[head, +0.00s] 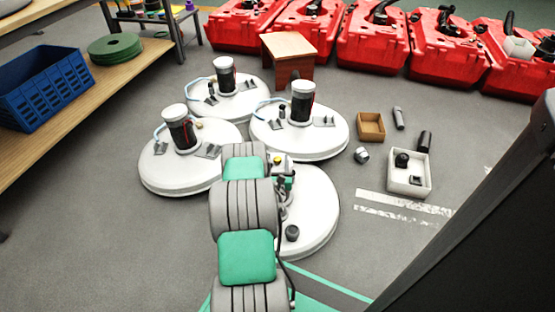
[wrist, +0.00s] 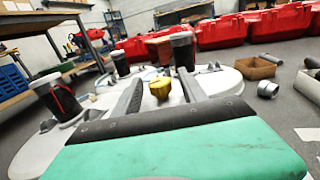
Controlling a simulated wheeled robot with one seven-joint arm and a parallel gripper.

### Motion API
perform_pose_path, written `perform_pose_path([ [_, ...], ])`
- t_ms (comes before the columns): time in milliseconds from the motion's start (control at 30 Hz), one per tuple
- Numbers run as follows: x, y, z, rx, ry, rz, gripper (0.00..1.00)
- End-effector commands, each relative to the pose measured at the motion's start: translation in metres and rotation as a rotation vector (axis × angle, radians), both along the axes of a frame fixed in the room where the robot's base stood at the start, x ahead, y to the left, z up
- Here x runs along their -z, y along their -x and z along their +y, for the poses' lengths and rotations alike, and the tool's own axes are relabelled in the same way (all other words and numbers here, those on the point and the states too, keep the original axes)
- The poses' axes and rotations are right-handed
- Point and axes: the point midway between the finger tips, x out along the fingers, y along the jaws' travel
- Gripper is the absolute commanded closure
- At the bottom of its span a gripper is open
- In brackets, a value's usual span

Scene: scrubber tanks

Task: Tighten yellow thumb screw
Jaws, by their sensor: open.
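The yellow thumb screw (wrist: 160,88) shows in the wrist view, centred between the two dark fingers of my gripper (wrist: 159,76). The fingers stand apart, one on each side, with a visible gap to the screw. I cannot tell how deep the screw sits between them. In the head view a small yellow spot, seemingly the same screw (head: 279,158), shows just beyond the end of my arm. My gripper (head: 286,176) is over the nearest white round tank (head: 318,215). My arm hides the left part of that tank and most of the gripper.
Other white discs with dark, white-capped cylinders stand close behind and left, including the left disc (head: 160,180). A brown box (head: 371,127), a white box (head: 409,176) and loose parts lie right. Red machines (head: 372,45) line the back. A dark panel (head: 490,210) blocks the right foreground.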

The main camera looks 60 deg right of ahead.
Motion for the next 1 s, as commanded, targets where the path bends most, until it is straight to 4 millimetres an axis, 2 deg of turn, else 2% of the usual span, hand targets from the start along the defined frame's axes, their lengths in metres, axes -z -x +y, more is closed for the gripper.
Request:
perform_pose_path([
  [400,-0.0002,-0.0028,-0.006,-0.001,0.001,-0.001,0.5],
  [1000,-0.0005,-0.0028,-0.0061,0.0,0.001,-0.001,0.98],
])
